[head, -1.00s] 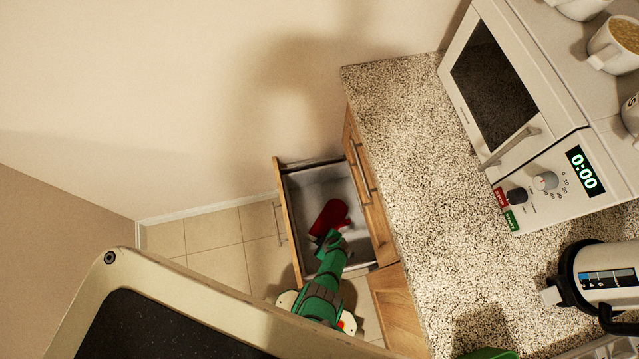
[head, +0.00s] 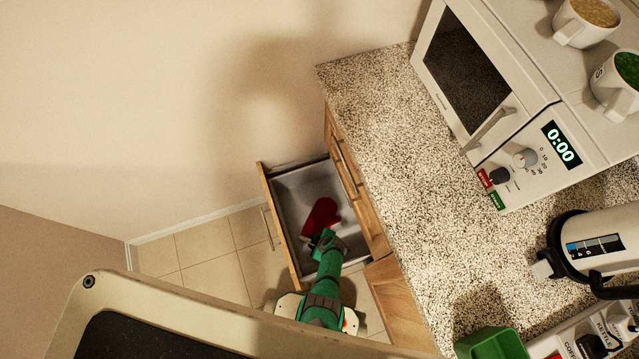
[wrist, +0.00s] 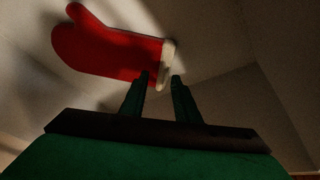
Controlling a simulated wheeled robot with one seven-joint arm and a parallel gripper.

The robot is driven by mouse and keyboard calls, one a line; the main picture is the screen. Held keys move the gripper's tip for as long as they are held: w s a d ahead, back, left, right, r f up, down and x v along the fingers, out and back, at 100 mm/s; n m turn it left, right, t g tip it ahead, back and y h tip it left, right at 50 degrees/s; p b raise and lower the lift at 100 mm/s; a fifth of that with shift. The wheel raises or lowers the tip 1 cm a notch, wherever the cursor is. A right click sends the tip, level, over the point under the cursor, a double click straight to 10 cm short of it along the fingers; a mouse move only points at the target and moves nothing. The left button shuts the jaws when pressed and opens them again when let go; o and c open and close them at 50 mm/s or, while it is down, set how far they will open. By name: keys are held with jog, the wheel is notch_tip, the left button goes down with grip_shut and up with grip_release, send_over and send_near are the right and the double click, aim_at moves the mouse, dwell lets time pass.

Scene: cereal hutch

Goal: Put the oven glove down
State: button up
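The red oven glove (head: 320,215) is inside the open drawer (head: 265,212), towards its middle. In the wrist view the glove (wrist: 108,48) has its thumb at the upper left and its pale cuff at the right, close to my fingertips. My gripper (head: 325,237) reaches down into the drawer at the cuff end of the glove. In the wrist view my gripper (wrist: 161,77) has its two fingers apart. The left finger overlaps the glove's red edge and the right one is beside the cuff. I cannot tell whether they touch it.
The speckled counter (head: 395,150) lies right of the drawer. It carries a microwave (head: 490,100) with mugs on top, a kettle (head: 598,250) and a green container (head: 492,343). The drawer walls surround my gripper closely. Tiled floor (head: 205,240) is clear left of the drawer.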

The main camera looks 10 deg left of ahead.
jog(key=shift+s+r, duration=0.15)
jog(key=shift+r, duration=0.6)
jog(key=s+d+r+m+t+h, duration=0.1)
jog(key=s+d+r+m+t, duration=0.1)
jog(key=d+r, duration=0.3)
jog(key=s+d+r+m+t, duration=0.2)
jog(key=d+r, duration=0.3)
jog(key=r, duration=0.6)
jog(key=s+d+r+m+t+h, duration=0.1)
jog(key=s+d+r+m, duration=0.1)
jog(key=d+r, duration=0.3)
jog(key=shift+s+r+t+h, duration=0.15)
jog(key=shift+r+t, duration=0.05)
jog(key=shift+r, duration=0.5)
jog(key=shift+s+r+t+h, duration=0.1)
jog(key=shift+r+t+h, duration=0.1)
jog(key=shift+r, duration=0.5)
jog(key=s+a+r+m+t, duration=0.2)
jog(key=r+m, duration=0.1)
jog(key=r, duration=0.9)
jog(key=s+a+r+m+t+h, duration=0.1)
jog(key=a+r+m+t, duration=0.1)
jog(key=r, duration=1)
jog(key=s+a+r+m+t, duration=0.2)
jog(key=r+m, duration=0.3)
jog(key=r, duration=0.7)
jog(key=shift+s+a+r+t, duration=0.2)
jog(key=shift+s+r+t, duration=0.15)
jog(key=shift+t, duration=0.45)
